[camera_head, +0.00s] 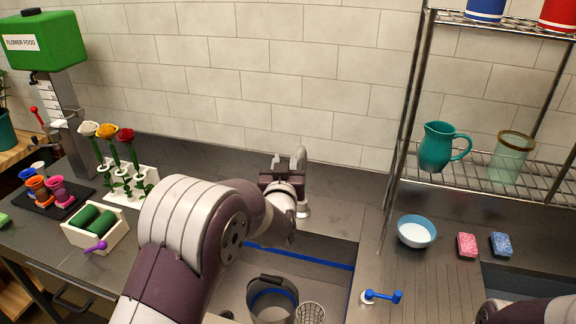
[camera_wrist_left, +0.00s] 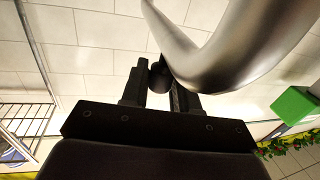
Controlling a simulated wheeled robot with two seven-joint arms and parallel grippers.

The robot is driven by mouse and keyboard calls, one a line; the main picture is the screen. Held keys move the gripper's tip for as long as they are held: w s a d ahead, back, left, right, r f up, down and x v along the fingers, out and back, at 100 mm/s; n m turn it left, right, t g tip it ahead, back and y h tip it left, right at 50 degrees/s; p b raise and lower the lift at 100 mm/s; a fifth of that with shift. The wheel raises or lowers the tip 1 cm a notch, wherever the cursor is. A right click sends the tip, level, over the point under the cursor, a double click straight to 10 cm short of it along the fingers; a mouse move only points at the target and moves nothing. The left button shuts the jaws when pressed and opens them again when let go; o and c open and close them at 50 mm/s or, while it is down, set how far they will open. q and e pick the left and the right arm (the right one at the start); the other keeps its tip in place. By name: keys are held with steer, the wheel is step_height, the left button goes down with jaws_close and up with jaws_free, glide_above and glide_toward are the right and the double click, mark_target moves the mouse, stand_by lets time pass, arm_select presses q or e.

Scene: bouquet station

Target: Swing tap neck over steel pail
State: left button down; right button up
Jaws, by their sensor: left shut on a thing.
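The steel pail (camera_head: 272,312), with a blue band inside and a dark handle, stands in the sink at the bottom centre of the head view. The grey tap neck (camera_head: 300,157) rises behind the sink, on a base (camera_head: 304,209) partly hidden by my left wrist. My left gripper (camera_head: 282,165) is at the neck, above and behind the pail. In the left wrist view the neck (camera_wrist_left: 235,55) curves large across the top right, and the gripper (camera_wrist_left: 160,85) is shut on a dark rounded part by it. My right gripper is out of view.
A blue lever (camera_head: 382,296) sits on the counter right of the sink. A pale mesh cup (camera_head: 310,313) stands beside the pail. A wire rack (camera_head: 412,110) rises at right, with a bowl (camera_head: 417,232) in front. A flower rack (camera_head: 128,190) stands at left.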

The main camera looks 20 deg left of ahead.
arm_select(q)
steer(key=shift+r, duration=0.15)
steer(key=c, duration=1.1)
jaws_free()
steer(key=shift+a, duration=0.1)
steer(key=shift+c, duration=0.2)
steer(key=shift+o, duration=0.8)
steer(key=shift+a, duration=0.15)
steer(key=shift+s+d, duration=0.2)
steer(key=shift+s, duration=0.05)
steer(key=b+v, duration=0.2)
steer(key=v, duration=1)
steer(key=shift+b, duration=0.4)
steer(key=shift+s+a, duration=0.1)
steer(key=shift+a, duration=0.05)
